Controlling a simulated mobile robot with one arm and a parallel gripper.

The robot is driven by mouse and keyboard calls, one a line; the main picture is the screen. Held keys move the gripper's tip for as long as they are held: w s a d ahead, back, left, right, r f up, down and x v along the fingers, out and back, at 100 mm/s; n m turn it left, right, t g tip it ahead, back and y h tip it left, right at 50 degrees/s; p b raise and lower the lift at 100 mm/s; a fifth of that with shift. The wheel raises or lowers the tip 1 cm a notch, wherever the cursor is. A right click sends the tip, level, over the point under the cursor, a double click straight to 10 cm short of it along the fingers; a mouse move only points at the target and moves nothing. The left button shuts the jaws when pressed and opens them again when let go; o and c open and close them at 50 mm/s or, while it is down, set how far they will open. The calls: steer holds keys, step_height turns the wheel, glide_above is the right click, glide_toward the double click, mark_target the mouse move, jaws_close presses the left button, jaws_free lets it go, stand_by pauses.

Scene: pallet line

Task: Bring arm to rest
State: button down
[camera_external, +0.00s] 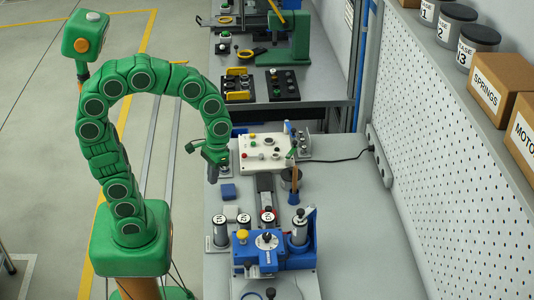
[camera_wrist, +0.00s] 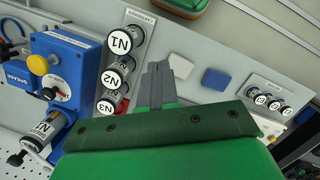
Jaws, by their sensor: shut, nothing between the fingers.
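My arm arches over the left side of the bench in the external view. My gripper (camera_external: 213,172) points down above the bench's left edge, beside the white button panel (camera_external: 255,163). In the wrist view the two fingers of my gripper (camera_wrist: 157,70) are together, with nothing between them. They are above the bench, beside the rack (camera_wrist: 133,72) that holds the labelled cartridges N1 (camera_wrist: 120,40), N2 (camera_wrist: 112,77) and N3 (camera_wrist: 106,106). The green housing hides the lower middle of the wrist view.
The blue grease unit (camera_external: 262,257) stands at the front of the bench. A blue block (camera_external: 228,191) lies near the left edge; a white block (camera_wrist: 181,66) shows in the wrist view. A tool cup (camera_external: 291,180) stands behind the rack. The bench's right side is clear beside the pegboard (camera_external: 440,140).

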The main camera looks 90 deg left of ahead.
steer(key=s+d+f+m+y, duration=0.1)
steer(key=s+m, duration=0.5)
steer(key=s, duration=0.7)
steer(key=shift+d, duration=0.4)
steer(key=c, duration=1.7)
jaws_free()
steer(key=shift+f, duration=0.1)
steer(key=o, duration=0.3)
steer(key=shift+w, duration=0.15)
steer(key=o, duration=1.4)
steer(key=w+d+r, duration=0.4)
steer(key=w+r, duration=0.2)
steer(key=w, duration=0.6)
steer(key=shift+w+d+r+y, duration=0.15)
steer(key=shift+d+r+y, duration=0.05)
steer(key=shift+y, duration=0.1)
steer(key=w+d+r+t, duration=0.1)
steer(key=w+d+r, duration=0.2)
steer(key=w+d, duration=0.45)
steer(key=w+d+r+t, duration=0.1)
steer(key=w+d+r, duration=0.2)
steer(key=w+d, duration=0.5)
step_height(320, 180, down, 9)
steer(key=a, duration=0.1)
steer(key=shift+w+a, duration=0.25)
steer(key=shift+w, duration=0.1)
step_height(320, 180, up, 10)
